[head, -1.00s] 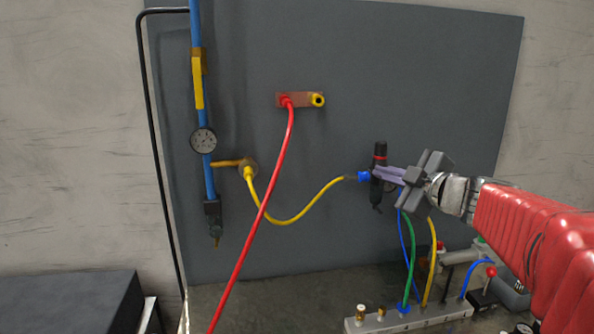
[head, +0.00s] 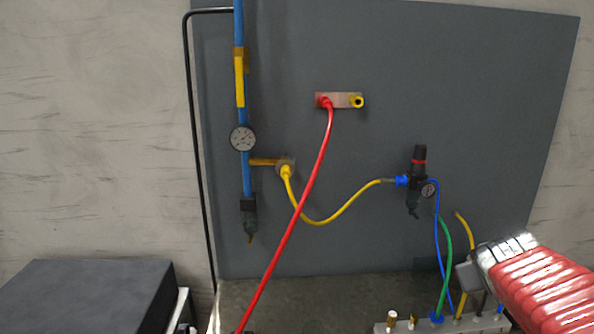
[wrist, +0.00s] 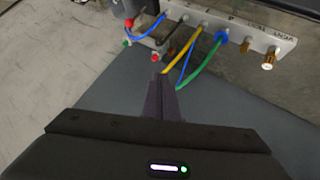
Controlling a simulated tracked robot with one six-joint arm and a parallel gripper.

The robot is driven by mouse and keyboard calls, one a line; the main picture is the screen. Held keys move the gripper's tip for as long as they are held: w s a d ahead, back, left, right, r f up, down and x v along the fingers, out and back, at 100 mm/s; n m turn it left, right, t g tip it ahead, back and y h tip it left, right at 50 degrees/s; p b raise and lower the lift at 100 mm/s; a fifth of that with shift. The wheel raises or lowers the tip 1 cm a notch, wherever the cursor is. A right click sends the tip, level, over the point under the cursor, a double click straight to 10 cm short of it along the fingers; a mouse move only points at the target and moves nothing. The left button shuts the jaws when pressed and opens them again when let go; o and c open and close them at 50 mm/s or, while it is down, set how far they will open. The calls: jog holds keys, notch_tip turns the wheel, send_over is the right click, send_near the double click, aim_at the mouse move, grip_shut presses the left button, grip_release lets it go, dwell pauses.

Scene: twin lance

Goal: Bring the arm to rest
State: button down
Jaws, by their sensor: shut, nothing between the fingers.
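My gripper shows in the wrist view (wrist: 163,98), its two dark fingers together with nothing between them. In the head view my red-sleeved arm reaches in from the lower right, and the gripper's fingers are hidden there. The black regulator (head: 418,175) with a red ring and a small gauge is on the grey panel, up and to the left of my arm. The yellow hose (head: 335,215) runs from the brass wall fitting (head: 286,167) to the blue connector (head: 401,181) at the regulator. My gripper is apart from the regulator.
The white manifold (wrist: 262,40) with blue, green and yellow hoses lies near my fingers in the wrist view. A red hose (head: 300,205) hangs from a bracket (head: 345,100) on the panel (head: 480,100). A dark box (head: 85,295) stands at lower left.

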jog(key=s+a+f+g+y, duration=0.1)
jog(key=s+a+f+y, duration=0.2)
jog(key=s+a, duration=0.6)
jog(key=s+a+f+g+y, duration=0.2)
jog(key=s+a+f, duration=0.3)
jog(key=a, duration=0.9)
jog(key=s+y, duration=0.1)
jog(key=s, duration=0.2)
jog(key=shift+s, duration=0.35)
jog(key=shift+f, duration=0.1)
